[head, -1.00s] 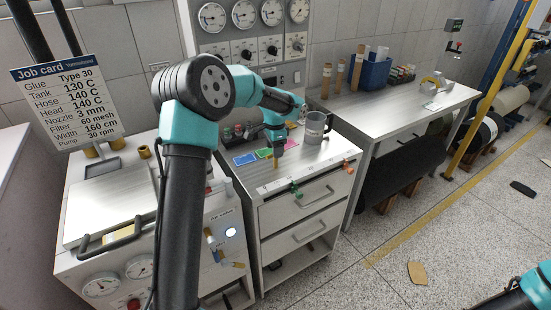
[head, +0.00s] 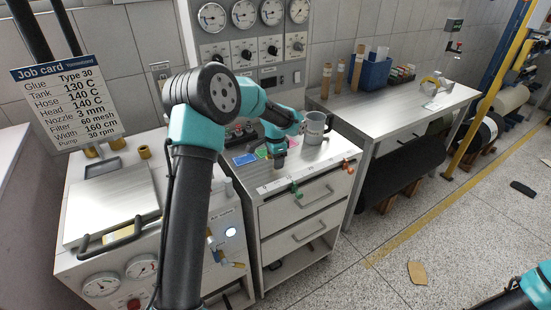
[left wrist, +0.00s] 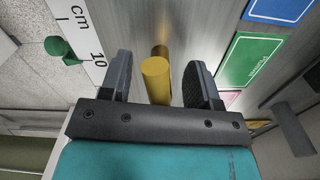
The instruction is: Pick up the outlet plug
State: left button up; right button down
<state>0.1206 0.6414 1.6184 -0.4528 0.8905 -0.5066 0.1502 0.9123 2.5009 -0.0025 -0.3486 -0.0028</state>
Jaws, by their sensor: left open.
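The outlet plug, a brass-yellow cylinder, shows in the left wrist view (left wrist: 156,78), on the grey metal top between my two fingers. A gap shows on both sides of it, so the fingers do not touch it. My left gripper (left wrist: 159,74) is open around it. In the head view my left gripper (head: 279,163) points down at the cabinet top, near its front edge, and hides the plug there. Of my right arm only a teal part shows at the lower right corner; its gripper is out of view.
A grey mug (head: 315,130) stands close behind and right of my left gripper. Blue (head: 244,159) and green cards lie to its left. A ruler strip (left wrist: 88,45) and green knob (left wrist: 64,50) are along the front edge. A press plate (head: 110,205) lies at left.

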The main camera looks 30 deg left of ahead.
pick_arm(q)
jog(key=shift+c, duration=0.4)
grip_shut()
